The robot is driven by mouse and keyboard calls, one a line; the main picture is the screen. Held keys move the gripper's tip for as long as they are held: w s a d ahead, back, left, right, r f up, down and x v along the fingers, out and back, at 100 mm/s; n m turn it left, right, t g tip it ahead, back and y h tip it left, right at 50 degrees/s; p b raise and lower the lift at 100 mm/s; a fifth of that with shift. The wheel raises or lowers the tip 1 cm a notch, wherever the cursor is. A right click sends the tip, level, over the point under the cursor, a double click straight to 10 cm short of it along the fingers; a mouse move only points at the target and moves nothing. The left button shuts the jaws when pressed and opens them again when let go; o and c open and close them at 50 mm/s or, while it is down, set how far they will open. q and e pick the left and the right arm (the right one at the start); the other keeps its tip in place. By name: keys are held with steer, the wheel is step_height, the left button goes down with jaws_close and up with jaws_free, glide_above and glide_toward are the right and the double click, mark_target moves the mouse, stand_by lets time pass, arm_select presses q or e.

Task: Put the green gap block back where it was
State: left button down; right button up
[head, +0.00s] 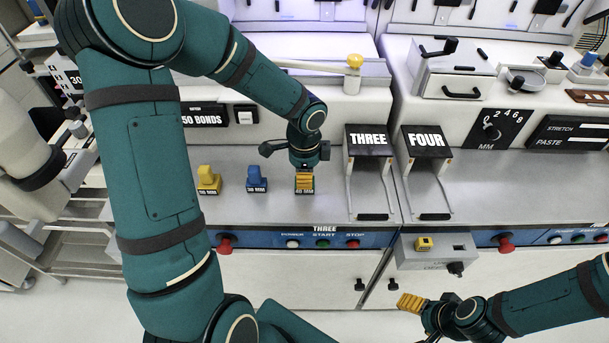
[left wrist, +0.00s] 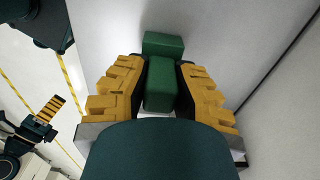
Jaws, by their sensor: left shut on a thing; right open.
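The green gap block (left wrist: 161,88) is between the yellow fingers of my left gripper (left wrist: 160,92) in the left wrist view, and the fingers are shut on it. In the head view my left gripper (head: 305,182) is low over the steel deck of station three, at the right end of the row of gap blocks. The gripper hides most of the green block there; a label marked MM shows at its foot. I cannot tell whether the block touches the deck. My right gripper (head: 411,302) is open and empty, low at the right, in front of the cabinets.
A yellow gap block (head: 208,180) and a blue gap block (head: 257,180) stand left of my left gripper. The black THREE stand (head: 369,139) is close on its right, with the FOUR stand (head: 427,140) beyond. Buttons (head: 323,243) line the deck's front edge.

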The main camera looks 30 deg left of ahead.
arm_select(q)
steer(key=shift+f, duration=0.1)
steer(key=c, duration=0.9)
jaws_free()
steer(key=shift+c, duration=0.2)
steer(key=shift+r, duration=0.4)
step_height(320, 180, up, 12)
steer(key=p, duration=0.3)
steer(key=shift+f, duration=0.2)
steer(key=shift+s, duration=0.1)
